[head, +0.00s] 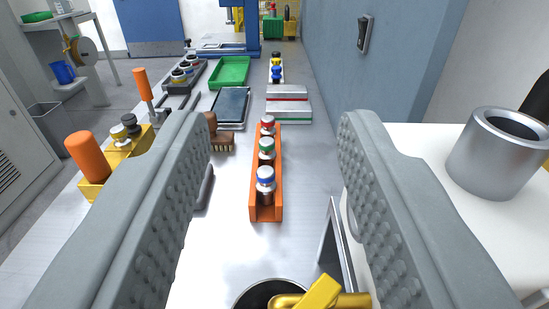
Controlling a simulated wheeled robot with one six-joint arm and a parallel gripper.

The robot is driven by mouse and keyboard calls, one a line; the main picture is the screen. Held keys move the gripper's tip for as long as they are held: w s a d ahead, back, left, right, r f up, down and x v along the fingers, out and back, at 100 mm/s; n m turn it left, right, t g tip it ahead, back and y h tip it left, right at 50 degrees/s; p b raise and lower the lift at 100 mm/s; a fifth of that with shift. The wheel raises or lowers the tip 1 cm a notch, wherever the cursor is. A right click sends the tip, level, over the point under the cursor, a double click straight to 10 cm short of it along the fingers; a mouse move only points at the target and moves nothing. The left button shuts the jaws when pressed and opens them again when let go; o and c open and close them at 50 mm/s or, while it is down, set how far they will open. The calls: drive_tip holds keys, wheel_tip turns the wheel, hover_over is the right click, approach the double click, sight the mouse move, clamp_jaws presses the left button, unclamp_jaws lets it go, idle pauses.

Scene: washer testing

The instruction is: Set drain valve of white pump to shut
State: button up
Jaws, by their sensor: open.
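My gripper (273,125) is open and empty, its two grey ridged fingers wide apart over the steel bench. A brass valve part with a yellow lever (322,291) shows at the bottom edge, between the fingers and nearer to me than their tips. It is cut off by the frame, so I cannot tell its setting. A dark round opening with a light rim lies beside and under it. A white surface (420,142) stands at the right behind the right finger. I cannot tell whether it is part of the white pump.
An orange rack (253,199) holds several capped bottles ahead, between the fingers. A steel cylinder (497,155) stands on the white surface. A yellow block with an orange handle (87,158) is at left. A brush, dark tray and green tray (230,72) lie farther back. A grey-blue wall bounds the right.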

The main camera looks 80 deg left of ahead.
wheel_tip(320, 180, up, 2)
drive_tip(key=shift+r, duration=0.1)
idle(0.5)
